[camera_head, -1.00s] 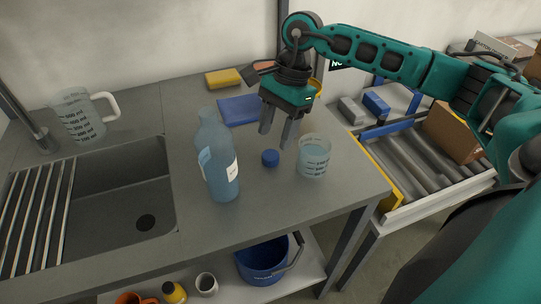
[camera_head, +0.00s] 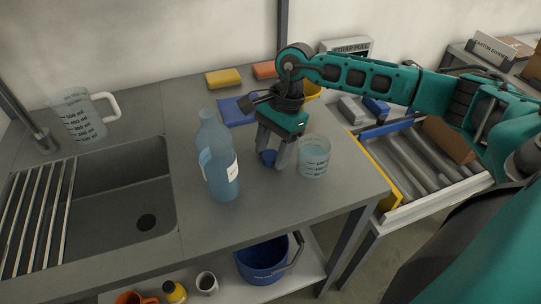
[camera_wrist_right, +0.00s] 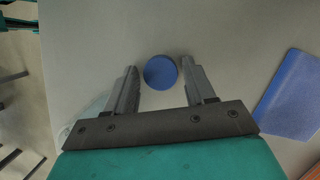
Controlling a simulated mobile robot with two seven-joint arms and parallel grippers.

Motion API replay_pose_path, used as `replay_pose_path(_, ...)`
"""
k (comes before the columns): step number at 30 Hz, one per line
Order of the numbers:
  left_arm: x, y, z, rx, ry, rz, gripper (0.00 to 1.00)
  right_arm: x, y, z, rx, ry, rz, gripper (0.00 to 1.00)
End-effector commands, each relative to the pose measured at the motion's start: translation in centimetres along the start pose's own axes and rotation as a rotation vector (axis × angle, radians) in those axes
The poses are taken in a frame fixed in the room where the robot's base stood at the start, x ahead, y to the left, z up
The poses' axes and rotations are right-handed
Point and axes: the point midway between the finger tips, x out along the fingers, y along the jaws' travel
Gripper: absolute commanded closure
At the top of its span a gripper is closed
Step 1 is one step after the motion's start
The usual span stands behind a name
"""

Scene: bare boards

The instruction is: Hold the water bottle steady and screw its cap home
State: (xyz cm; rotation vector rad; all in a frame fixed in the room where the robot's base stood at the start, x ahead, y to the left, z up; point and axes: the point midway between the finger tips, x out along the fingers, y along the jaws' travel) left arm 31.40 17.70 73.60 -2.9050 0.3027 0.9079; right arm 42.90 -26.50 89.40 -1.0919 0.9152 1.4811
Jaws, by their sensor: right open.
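The water bottle (camera_head: 219,165) is blue and translucent with a white label. It stands upright on the grey counter, with no cap on its neck. The blue cap (camera_head: 268,158) lies on the counter between the bottle and a clear beaker. My right gripper (camera_head: 272,160) is open and pointed down over the cap, with a finger on either side of it. In the right wrist view the cap (camera_wrist_right: 160,72) shows whole, near the fingertips (camera_wrist_right: 160,82), with a gap to each finger. My left gripper is in no view.
The beaker (camera_head: 314,157) stands close to the right of my right gripper. A blue cloth (camera_head: 236,111), a yellow sponge (camera_head: 223,78) and an orange sponge (camera_head: 265,70) lie behind. A measuring jug (camera_head: 78,118) and the sink (camera_head: 120,205) are at left. The counter in front of the cap is clear.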

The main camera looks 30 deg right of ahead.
Motion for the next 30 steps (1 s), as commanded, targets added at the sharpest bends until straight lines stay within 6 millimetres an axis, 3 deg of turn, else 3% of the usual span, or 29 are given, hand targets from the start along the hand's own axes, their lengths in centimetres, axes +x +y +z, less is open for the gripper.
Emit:
replay_pose_path(2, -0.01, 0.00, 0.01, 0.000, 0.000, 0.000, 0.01, -0.03, 0.00, -0.01, 0.000, 0.000, 0.000, 0.48)
replay_pose_path(15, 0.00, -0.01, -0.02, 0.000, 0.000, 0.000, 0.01, -0.06, -0.01, -0.01, 0.000, 0.000, 0.000, 0.89)
replay_pose_path(30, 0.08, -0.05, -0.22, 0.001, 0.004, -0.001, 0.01, -0.43, -0.04, 0.09, 0.000, 0.000, -0.001, 0.91)
